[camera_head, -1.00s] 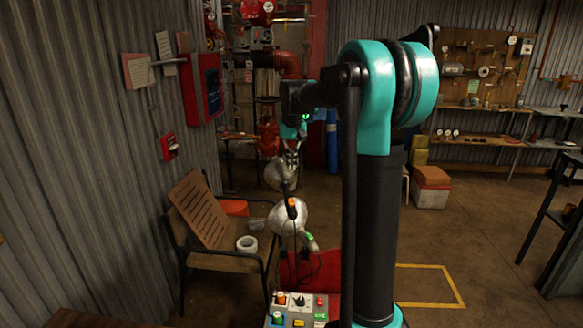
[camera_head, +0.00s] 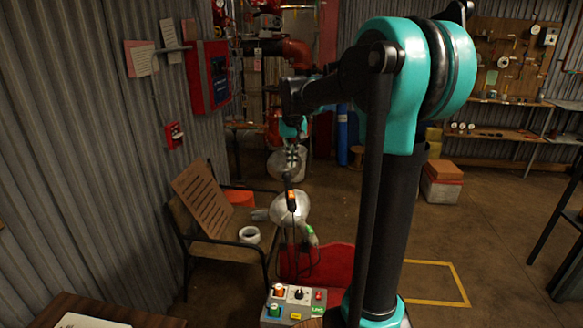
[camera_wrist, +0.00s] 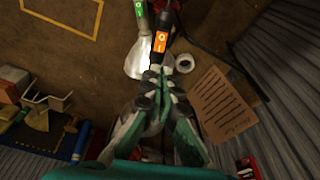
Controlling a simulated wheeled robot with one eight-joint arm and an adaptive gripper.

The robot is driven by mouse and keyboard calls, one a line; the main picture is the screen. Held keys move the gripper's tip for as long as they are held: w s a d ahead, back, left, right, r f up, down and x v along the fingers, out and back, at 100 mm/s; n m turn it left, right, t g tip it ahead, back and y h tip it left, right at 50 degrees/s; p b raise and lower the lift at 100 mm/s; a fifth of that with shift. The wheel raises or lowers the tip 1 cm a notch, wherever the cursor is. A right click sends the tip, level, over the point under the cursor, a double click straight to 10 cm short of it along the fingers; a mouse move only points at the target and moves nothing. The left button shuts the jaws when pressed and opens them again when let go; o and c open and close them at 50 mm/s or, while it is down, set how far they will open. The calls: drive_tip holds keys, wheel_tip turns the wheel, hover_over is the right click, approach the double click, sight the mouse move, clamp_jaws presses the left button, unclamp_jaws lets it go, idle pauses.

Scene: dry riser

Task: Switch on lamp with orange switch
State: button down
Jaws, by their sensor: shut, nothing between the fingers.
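The lamp with the orange switch (camera_head: 291,200) has a dark handle and stands near the middle of the head view. A silver shade (camera_head: 277,164) shows above it, partly behind my gripper (camera_head: 293,158). In the wrist view the orange switch (camera_wrist: 161,41) faces me, just beyond the tips of my gripper (camera_wrist: 160,72). My gripper is shut and empty. I cannot tell whether its tips touch the lamp. A second lamp with a green switch (camera_head: 312,237) and a silver shade (camera_head: 293,208) is close by; its green switch (camera_wrist: 140,10) also shows in the wrist view.
A grey control box (camera_head: 292,304) with buttons and a red panel (camera_head: 338,262) are below the lamps. A chair (camera_head: 205,210) with a slatted board and a white roll (camera_head: 249,235) stands left. Open floor (camera_head: 430,235) lies to the right.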

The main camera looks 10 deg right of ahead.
sight(291, 194)
drive_tip(key=f, duration=0.4)
drive_tip(key=w+f, duration=0.1)
drive_tip(key=f, duration=0.3)
drive_tip(key=w+f, duration=0.1)
drive_tip(key=f, duration=0.3)
drive_tip(key=shift+w, duration=0.2)
drive_tip(key=shift+w+f+g, duration=0.4)
drive_tip(key=shift+g, duration=0.2)
drive_tip(key=shift+s, duration=0.1)
drive_tip(key=shift+s+f, duration=0.1)
drive_tip(key=shift+s, duration=0.6)
